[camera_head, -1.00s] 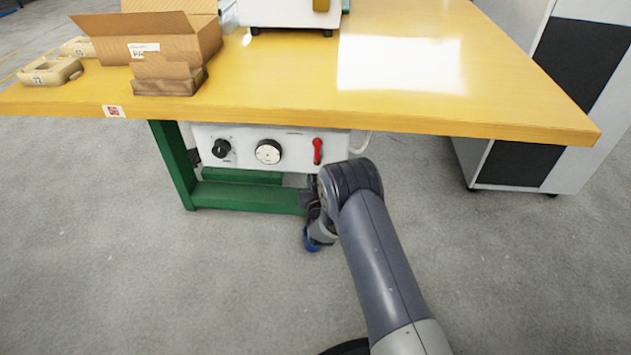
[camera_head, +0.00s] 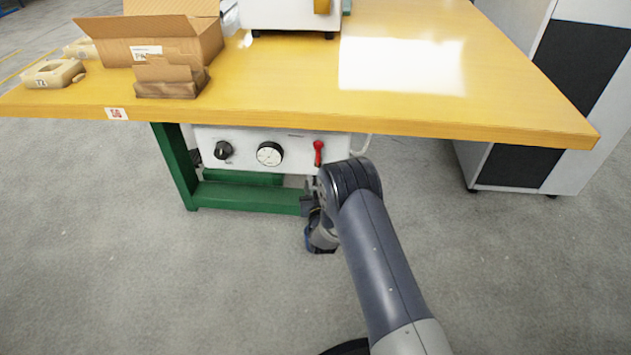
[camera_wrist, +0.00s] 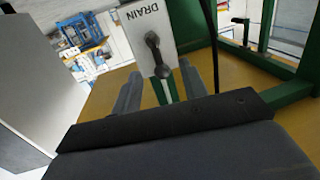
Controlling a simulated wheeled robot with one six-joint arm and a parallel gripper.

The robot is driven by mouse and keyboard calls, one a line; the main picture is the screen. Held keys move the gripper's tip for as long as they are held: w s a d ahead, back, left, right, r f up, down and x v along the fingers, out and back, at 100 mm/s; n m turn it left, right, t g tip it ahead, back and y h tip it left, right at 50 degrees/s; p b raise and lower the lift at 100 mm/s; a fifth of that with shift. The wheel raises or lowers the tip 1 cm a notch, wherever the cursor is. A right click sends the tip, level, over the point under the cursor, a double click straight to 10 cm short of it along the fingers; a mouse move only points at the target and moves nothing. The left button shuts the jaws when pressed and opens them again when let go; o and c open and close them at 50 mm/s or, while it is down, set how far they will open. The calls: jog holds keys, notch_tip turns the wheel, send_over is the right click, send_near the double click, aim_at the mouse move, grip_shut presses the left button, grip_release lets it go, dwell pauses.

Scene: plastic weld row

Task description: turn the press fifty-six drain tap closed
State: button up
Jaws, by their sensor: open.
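The drain tap shows in the wrist view as a dark lever (camera_wrist: 158,58) on a white plate (camera_wrist: 140,22) marked DRAIN. The lever runs from its pivot on the plate toward my gripper (camera_wrist: 160,86). My gripper's two grey fingers are open, one on each side of the lever's free end; I cannot tell whether either touches it. In the head view my gripper is mostly hidden by my arm, low beside the white control panel (camera_head: 290,137) under the table. I cannot make out the drain tap there.
The panel carries a black knob (camera_head: 223,150), a dial (camera_head: 270,153) and a red lever (camera_head: 319,152). A yellow tabletop (camera_head: 420,105) overhangs it, on a green frame (camera_head: 245,198). A black cable (camera_wrist: 212,40) hangs near the plate. A cabinet (camera_head: 560,90) stands right.

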jog(key=s+d+p, duration=0.1)
jog(key=s+p, duration=0.1)
jog(key=s, duration=0.6)
jog(key=shift+s+d, duration=0.2)
jog(key=shift+s, duration=0.05)
jog(key=shift+r, duration=0.1)
jog(key=w+a+b, duration=0.1)
jog(key=w+b, duration=0.2)
jog(key=w, duration=0.7)
jog(key=shift+w+a+m, duration=0.25)
jog(key=shift+w+m, duration=0.1)
jog(key=shift+m, duration=0.05)
jog(key=shift+a, duration=0.1)
